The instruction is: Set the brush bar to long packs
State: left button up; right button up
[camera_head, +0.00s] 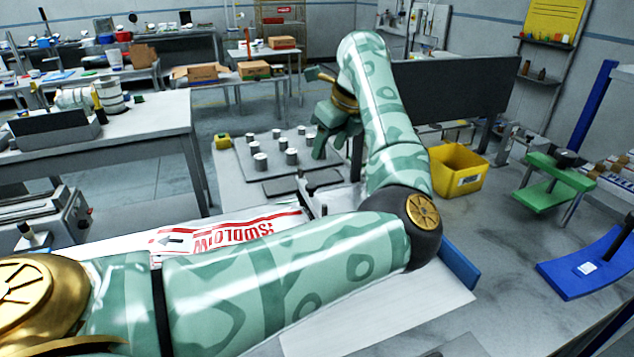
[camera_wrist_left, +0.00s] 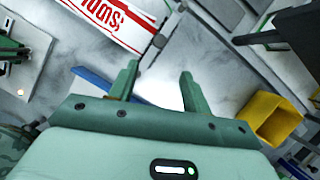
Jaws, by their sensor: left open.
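My left gripper (camera_head: 330,138) hangs over the work table beyond the label strip, with its arm bent across the middle of the view. In the left wrist view its two green fingers (camera_wrist_left: 159,72) stand apart with nothing between them. A white label strip with red print (camera_head: 235,232) lies on the magazine, and also shows in the left wrist view (camera_wrist_left: 112,22). A small grey metal part (camera_wrist_left: 152,48) sits at the strip's end, ahead of the fingers and apart from them. I cannot tell whether it is the brush bar. My arm hides much of the magazine.
A yellow bin (camera_head: 458,171) stands right of my forearm. A board with several white-topped cylinders (camera_head: 291,157) lies beyond. A blue plate (camera_head: 459,263) stands by my elbow. A green stand (camera_head: 553,183) and a blue curved tray (camera_head: 590,265) are at the right.

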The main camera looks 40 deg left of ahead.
aim_at(312, 185)
pick_arm(q)
jog(key=b+x, duration=0.3)
jog(key=x, duration=0.9)
jog(key=shift+a+f, duration=0.25)
jog(key=shift+f, duration=0.1)
pick_arm(e)
jog(key=f, duration=0.1)
jog(key=s+f, duration=0.1)
jog(key=f, duration=0.1)
jog(key=shift+d, duration=0.1)
